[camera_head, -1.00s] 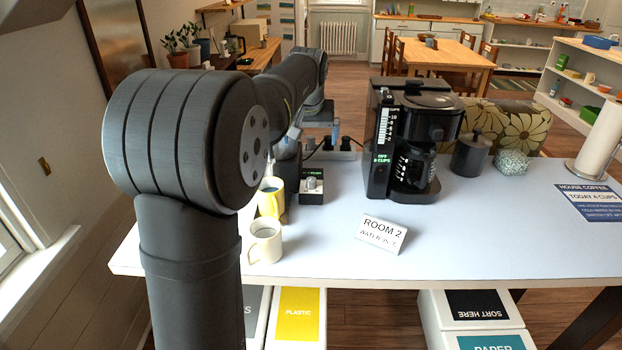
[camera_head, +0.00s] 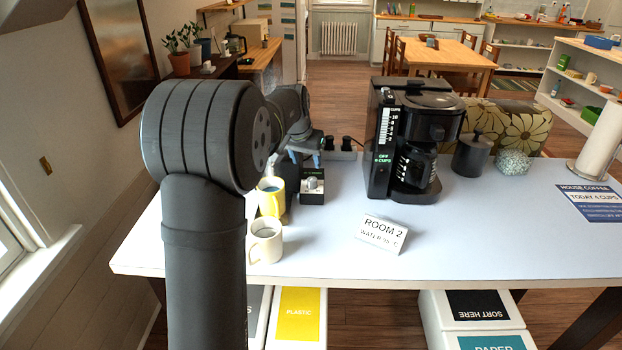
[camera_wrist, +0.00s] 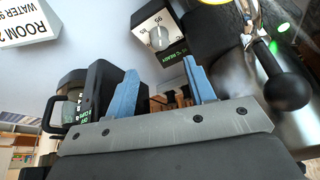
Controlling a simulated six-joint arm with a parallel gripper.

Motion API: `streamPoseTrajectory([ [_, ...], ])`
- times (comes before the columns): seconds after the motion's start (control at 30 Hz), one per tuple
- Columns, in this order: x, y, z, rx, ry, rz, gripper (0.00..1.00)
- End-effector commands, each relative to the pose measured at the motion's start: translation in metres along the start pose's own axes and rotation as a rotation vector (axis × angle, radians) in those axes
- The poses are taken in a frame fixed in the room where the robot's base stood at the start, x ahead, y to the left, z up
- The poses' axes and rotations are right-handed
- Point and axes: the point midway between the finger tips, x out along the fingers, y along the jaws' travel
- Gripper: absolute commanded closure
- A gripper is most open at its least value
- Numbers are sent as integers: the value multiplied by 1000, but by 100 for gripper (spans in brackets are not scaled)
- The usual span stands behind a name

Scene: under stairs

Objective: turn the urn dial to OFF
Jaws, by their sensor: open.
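A small control box (camera_head: 312,187) with a pale face and a round grey knob stands on the table behind the mugs. In the wrist view the knob (camera_wrist: 158,38) shows clearly, with "95" marks on the face and a green "READY" display beside it. Which mark the knob points to is too small to read surely. A shiny metal body (camera_wrist: 235,65) with a black ball-ended lever (camera_wrist: 288,91), seemingly the urn, is at the right of the wrist view; my arm mostly hides it in the head view. My gripper (camera_wrist: 160,72) is open and empty, its blue fingers apart from the knob.
A yellow mug (camera_head: 271,199) and a white mug (camera_head: 264,243) stand in front of the box.

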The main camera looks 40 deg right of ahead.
Motion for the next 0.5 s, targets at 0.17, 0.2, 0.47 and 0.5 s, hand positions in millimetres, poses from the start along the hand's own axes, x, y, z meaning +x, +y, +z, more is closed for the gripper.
streamPoseTrajectory([
  [0.17, 42, 1, 1, 0, -4, 1, 51],
  [0.2, 50, 1, 1, 0, -3, 1, 51],
  [0.47, 89, 0, 0, 0, -1, 1, 51],
  [0.5, 92, 0, 0, 0, 0, 0, 51],
])
